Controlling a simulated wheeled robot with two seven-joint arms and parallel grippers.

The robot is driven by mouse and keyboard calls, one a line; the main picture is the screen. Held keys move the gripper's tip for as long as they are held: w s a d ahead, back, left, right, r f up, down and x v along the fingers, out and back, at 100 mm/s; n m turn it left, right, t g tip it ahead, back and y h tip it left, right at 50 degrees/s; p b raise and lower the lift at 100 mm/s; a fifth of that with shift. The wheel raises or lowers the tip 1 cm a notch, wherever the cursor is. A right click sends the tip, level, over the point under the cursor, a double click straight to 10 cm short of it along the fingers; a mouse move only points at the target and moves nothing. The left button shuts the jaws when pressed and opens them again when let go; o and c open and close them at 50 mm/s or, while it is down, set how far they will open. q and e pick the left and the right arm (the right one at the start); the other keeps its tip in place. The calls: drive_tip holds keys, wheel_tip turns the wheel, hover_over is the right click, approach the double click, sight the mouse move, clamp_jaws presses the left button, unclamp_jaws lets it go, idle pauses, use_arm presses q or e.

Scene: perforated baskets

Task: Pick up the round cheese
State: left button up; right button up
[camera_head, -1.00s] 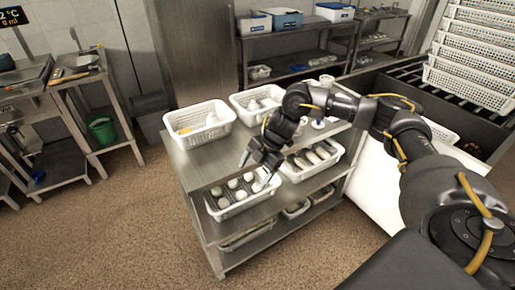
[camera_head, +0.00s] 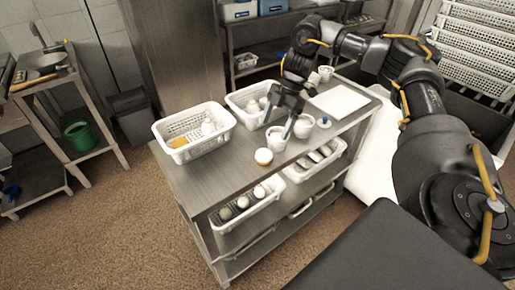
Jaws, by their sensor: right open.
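A small round white thing with a tan side, which looks like the round cheese (camera_head: 263,157), sits on the metal top of the cart (camera_head: 215,172), near its front edge. My right gripper (camera_head: 278,124) is open and points down above the cart top. It is behind and slightly right of the round cheese and apart from it. Its fingertips are close to a white cup (camera_head: 276,139); I cannot tell whether they touch it. My left gripper is not in view.
A white basket (camera_head: 194,131) holds a yellow item and white ones. More cups (camera_head: 304,126) and a white board (camera_head: 340,101) are to the right. Lower-shelf baskets (camera_head: 247,205) hold round items. The cart top's front left is clear.

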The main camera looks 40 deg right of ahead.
sight(265, 152)
drive_tip(key=shift+w+a, duration=0.1)
drive_tip(key=x, duration=0.1)
drive_tip(key=b+x, duration=0.1)
drive_tip(key=x, duration=0.1)
drive_tip(key=s+b+x, duration=0.1)
drive_tip(key=x, duration=0.1)
drive_tip(key=shift+d+f, duration=0.2)
drive_tip(key=shift+d, duration=0.15)
drive_tip(key=shift+w+a, duration=0.15)
drive_tip(key=shift+a+f, duration=0.15)
drive_tip(key=shift+f, duration=0.1)
drive_tip(key=b+x, duration=0.1)
drive_tip(key=x, duration=0.2)
drive_tip(key=shift+w+a+f, duration=0.15)
drive_tip(key=shift+f, duration=0.15)
drive_tip(key=shift+a+f, duration=0.1)
drive_tip(key=shift+f, duration=0.25)
drive_tip(key=shift+a+f, duration=0.1)
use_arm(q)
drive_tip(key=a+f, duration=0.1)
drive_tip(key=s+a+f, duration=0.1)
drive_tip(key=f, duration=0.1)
